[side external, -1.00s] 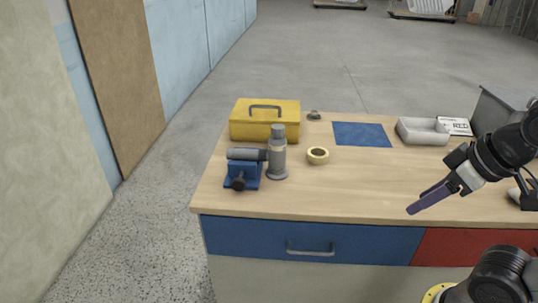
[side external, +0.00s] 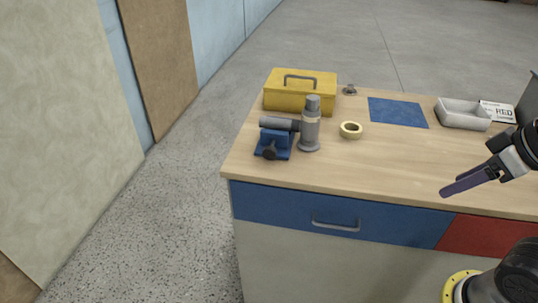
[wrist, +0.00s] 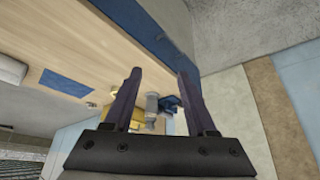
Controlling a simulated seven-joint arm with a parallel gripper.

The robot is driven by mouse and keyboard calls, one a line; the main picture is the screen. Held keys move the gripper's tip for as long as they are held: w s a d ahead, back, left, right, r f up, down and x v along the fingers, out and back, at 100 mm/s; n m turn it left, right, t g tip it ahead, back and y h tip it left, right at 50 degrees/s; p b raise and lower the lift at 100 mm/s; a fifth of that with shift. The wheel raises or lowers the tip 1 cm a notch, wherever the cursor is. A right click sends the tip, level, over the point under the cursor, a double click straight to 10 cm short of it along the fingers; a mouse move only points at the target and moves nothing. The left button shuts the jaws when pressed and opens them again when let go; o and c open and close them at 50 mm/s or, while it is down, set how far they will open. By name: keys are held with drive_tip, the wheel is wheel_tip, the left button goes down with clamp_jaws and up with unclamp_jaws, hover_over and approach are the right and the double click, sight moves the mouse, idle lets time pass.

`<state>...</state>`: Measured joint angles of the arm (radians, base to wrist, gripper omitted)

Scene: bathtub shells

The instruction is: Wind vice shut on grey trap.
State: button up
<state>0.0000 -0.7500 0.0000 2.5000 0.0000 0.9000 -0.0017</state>
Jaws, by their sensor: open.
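The blue vice (side external: 272,142) sits near the left front of the bench, with a dark handle or knob (side external: 269,155) facing the front edge. The grey trap (side external: 311,126) stands upright beside it, and its side pipe reaches left over the vice top. I cannot tell whether the jaws touch the pipe. My gripper (side external: 446,192) is open and empty, well to the right of the vice above the bench's front edge. In the wrist view its two fingers (wrist: 159,76) are spread apart, with the trap (wrist: 152,103) and vice (wrist: 171,103) seen distantly between them.
A yellow toolbox (side external: 300,95) stands behind the vice. A tape roll (side external: 350,130) lies right of the trap. The front middle of the bench is clear.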

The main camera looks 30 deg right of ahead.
drive_tip(key=shift+o, duration=1.1)
drive_tip(key=shift+s+d+f, duration=0.15)
drive_tip(key=shift+s, duration=0.1)
drive_tip(key=w+d+r+n+g+h, duration=0.3)
drive_tip(key=w+d+r+n+h, duration=0.35)
drive_tip(key=w+d, duration=0.2)
drive_tip(key=w+r+n+h, duration=0.1)
drive_tip(key=w+n+h, duration=0.25)
drive_tip(key=w, duration=0.55)
drive_tip(key=w+a+f+n+t+h, duration=0.2)
drive_tip(key=w+a+f+n+t, duration=0.15)
drive_tip(key=w+a, duration=0.5)
drive_tip(key=w+a+f+n+t+h, duration=0.25)
drive_tip(key=w+a+f+n, duration=0.2)
drive_tip(key=w+a, duration=0.4)
drive_tip(key=n+t+y, duration=0.2)
drive_tip(key=n+t, duration=0.2)
drive_tip(key=n, duration=0.2)
approach(269, 155)
drive_tip(key=x, duration=1.1)
